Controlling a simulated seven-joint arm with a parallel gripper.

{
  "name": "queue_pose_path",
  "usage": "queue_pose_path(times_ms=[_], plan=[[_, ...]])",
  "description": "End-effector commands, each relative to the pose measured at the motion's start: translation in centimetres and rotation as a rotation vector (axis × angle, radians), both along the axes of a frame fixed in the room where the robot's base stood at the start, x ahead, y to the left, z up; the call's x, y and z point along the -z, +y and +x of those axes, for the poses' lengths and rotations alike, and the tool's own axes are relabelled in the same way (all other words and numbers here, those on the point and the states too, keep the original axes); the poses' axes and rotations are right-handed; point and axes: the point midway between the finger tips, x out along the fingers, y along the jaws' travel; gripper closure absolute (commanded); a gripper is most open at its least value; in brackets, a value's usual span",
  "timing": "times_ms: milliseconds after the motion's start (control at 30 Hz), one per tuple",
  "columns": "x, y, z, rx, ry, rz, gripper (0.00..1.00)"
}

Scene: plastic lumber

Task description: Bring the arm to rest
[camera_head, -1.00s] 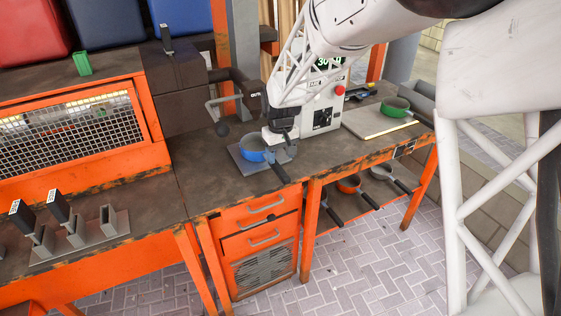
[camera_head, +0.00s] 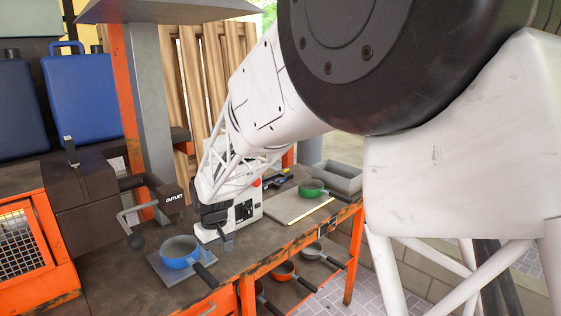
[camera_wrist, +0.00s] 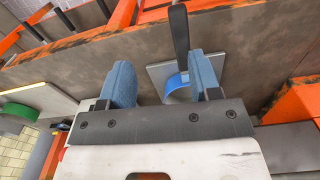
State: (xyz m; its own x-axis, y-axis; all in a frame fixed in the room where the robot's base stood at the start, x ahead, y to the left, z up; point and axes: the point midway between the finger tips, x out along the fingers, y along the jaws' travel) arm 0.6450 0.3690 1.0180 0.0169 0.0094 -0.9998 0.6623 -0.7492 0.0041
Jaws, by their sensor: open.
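My gripper (camera_head: 226,238) hangs over the workbench (camera_head: 112,292), just to the right of the blue pan (camera_head: 178,262) in the head view. Its jaws are open and empty, with the two blue-grey fingers (camera_wrist: 160,72) spread apart in the wrist view. The blue pan sits upright on a grey square plate (camera_head: 157,264), its dark handle (camera_head: 206,276) pointing toward the bench front. In the wrist view part of the blue pan (camera_wrist: 177,88) shows beyond the fingers, partly hidden by the right one. The pan appears clear of the fingers.
A green pan (camera_head: 312,188) rests on a board (camera_head: 297,207) to the right. An orange pan (camera_head: 283,271) and others sit on a lower shelf. A crank-like pipe (camera_head: 132,222) is at left.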

Motion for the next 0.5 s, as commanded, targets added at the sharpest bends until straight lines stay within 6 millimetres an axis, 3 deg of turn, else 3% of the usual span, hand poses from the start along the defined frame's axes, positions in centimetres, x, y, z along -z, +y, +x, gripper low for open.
queue_pose_path(times_ms=[500], plan=[[-7.9,-14.1,-5.7,0.204,-0.054,0.028,0.43]])
